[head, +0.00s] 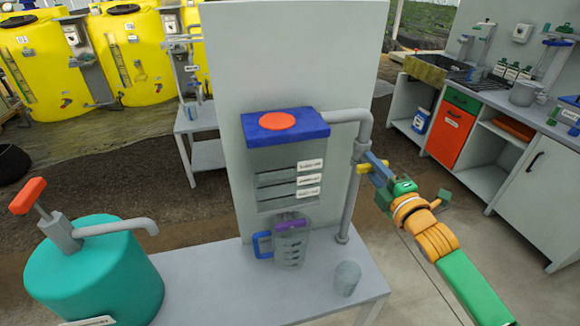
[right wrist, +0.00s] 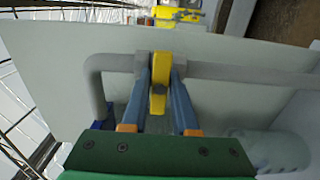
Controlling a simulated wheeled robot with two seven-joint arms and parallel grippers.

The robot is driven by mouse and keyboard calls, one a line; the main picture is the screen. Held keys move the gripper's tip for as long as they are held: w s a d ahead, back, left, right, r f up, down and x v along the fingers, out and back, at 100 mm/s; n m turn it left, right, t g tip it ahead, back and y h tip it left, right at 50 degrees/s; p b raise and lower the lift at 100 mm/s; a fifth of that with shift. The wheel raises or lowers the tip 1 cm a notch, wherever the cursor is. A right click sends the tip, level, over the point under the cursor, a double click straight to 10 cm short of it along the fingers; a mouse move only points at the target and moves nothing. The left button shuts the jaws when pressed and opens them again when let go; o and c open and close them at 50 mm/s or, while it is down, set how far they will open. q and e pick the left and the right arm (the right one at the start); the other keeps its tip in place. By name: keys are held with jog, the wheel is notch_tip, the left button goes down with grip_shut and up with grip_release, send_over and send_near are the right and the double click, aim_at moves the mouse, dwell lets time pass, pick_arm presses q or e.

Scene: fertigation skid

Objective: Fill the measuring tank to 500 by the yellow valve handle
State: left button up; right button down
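The measuring tank (head: 287,160) is a grey, see-through box with a blue lid and an orange disc on top, mounted on an upright panel. Three white labels mark levels on its front; I cannot read them or make out a liquid level. A grey pipe runs from its right side to the valve with the yellow valve handle (head: 364,168). My right gripper (head: 373,166) is at this valve. In the right wrist view its blue fingers (right wrist: 161,88) lie close on both sides of the yellow handle (right wrist: 159,72) and appear shut on it. My left gripper is not in view.
A clear jug (head: 291,244) with a blue handle stands below the tank on the grey bench (head: 215,290). A grey cup (head: 347,278) is near the right edge. A teal pump vessel (head: 95,275) stands left. Cabinets (head: 450,130) are at the right.

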dwell(0.4)
jog(key=n, duration=0.4)
jog(key=shift+n+p, duration=0.3)
jog(key=shift+n, duration=0.9)
jog(key=shift+f, duration=0.1)
dwell(5.9)
